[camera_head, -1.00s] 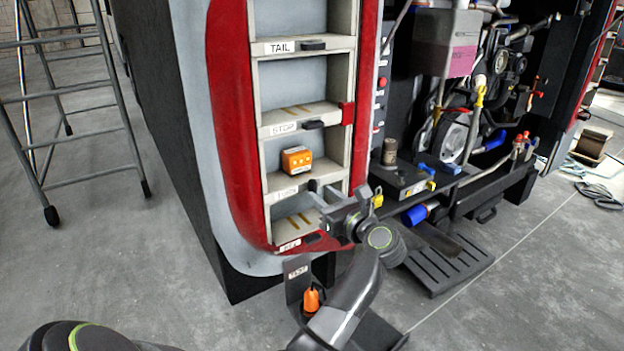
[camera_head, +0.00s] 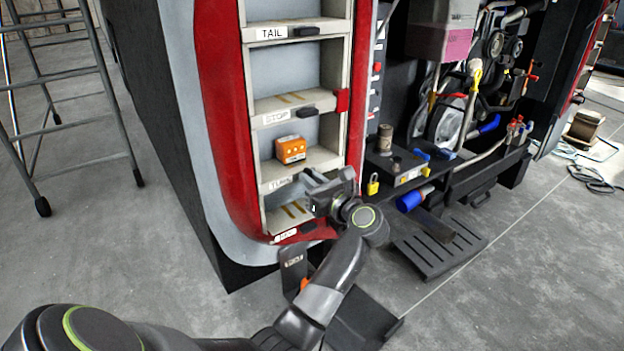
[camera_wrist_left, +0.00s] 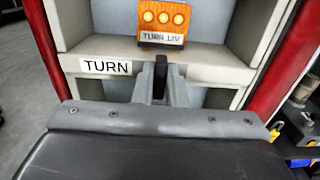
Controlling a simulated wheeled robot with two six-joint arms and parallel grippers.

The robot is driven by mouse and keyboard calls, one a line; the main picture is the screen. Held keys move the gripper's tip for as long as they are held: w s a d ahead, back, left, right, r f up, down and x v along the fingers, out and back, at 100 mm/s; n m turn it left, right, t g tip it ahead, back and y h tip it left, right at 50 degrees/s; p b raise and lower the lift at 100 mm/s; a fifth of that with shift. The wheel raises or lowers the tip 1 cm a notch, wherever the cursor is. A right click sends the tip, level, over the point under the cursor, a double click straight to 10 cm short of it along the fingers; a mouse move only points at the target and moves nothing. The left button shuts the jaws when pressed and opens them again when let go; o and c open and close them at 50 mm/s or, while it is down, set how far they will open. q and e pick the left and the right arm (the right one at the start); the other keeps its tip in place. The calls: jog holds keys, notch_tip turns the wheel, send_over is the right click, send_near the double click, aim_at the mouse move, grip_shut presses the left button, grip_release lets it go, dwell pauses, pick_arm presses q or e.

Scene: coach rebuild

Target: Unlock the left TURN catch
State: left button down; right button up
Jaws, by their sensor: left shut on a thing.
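The TURN label (camera_wrist_left: 105,66) is on the ledge of a light grey shelf in the lamp bay. The dark TURN catch (camera_wrist_left: 160,78) sits on the ledge right of the label, seen in the left wrist view. My left gripper (camera_wrist_left: 161,84) is shut on the catch, one finger on each side. In the head view my left gripper (camera_head: 314,180) is at the TURN ledge, and its fingers hide the catch. An orange lamp unit (camera_head: 291,149) sits on the shelf above the ledge; it also shows in the left wrist view (camera_wrist_left: 164,20). My right gripper is not in view.
The TAIL ledge (camera_head: 270,33) and STOP ledge (camera_head: 275,116), with dark catches, are above. A yellow padlock (camera_head: 373,184) and the open engine bay are to the right. A ladder (camera_head: 85,90) stands left.

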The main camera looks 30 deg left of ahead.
pick_arm(q)
jog(key=shift+w+d+f+m+p, duration=0.1)
jog(key=shift+w+m+p, duration=0.05)
jog(key=shift+m+p, duration=3.85)
jog(key=shift+w+f+m+p, duration=0.1)
jog(key=shift+m+p, duration=2.9)
jog(key=shift+m, duration=2.2)
jog(key=c, duration=1.5)
grip_release()
jog(key=shift+o, duration=0.2)
